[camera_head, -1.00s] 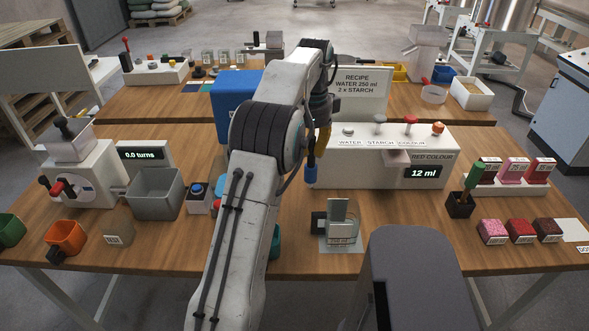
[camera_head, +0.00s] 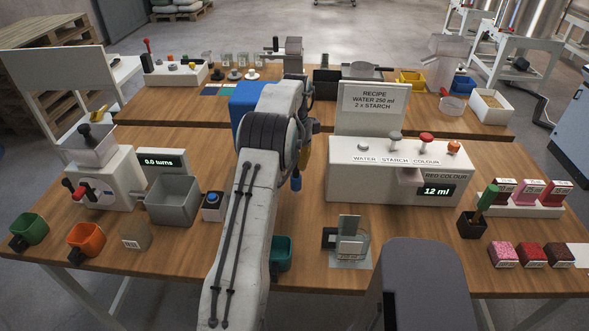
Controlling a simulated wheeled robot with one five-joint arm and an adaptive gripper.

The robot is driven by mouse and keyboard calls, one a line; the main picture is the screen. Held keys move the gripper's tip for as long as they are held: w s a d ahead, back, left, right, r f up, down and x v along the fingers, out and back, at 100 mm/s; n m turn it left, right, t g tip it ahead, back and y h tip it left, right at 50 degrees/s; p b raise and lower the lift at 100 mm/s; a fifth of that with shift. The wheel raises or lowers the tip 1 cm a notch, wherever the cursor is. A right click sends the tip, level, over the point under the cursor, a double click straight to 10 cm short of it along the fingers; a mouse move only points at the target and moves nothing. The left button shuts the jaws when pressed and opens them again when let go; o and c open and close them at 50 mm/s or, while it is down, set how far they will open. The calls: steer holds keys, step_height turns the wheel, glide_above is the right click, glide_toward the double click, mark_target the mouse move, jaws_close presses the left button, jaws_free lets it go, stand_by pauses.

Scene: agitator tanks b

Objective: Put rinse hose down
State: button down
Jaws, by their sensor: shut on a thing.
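My gripper (camera_head: 300,158) hangs from the arm's far end above the wooden table, left of the white dispenser box, partly hidden behind my own arm. It is shut on what seems to be the rinse hose, whose blue end (camera_head: 296,183) points down below it. The blue end appears clear of the dispenser's left side; its height above the table is hard to judge. The fingers are mostly hidden, and no hose line can be made out. I cannot tell a resting place for the hose.
The white dispenser (camera_head: 400,185) with a recipe sign (camera_head: 372,100) stands right of my gripper. A blue box (camera_head: 245,100) stands behind my arm. A grey bin (camera_head: 172,203) is at left. A glass beaker (camera_head: 352,243) stands nearer. Bare tabletop shows around the blue end.

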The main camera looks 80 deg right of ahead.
mark_target(294, 176)
steer(key=shift+w+d+f, duration=0.1)
steer(key=shift+w+f, duration=0.1)
steer(key=shift+f+p, duration=0.4)
steer(key=shift+f, duration=1.55)
steer(key=shift+f, duration=0.15)
steer(key=c, duration=1.3)
jaws_free()
steer(key=r, duration=1.2)
steer(key=shift+a+r, duration=0.2)
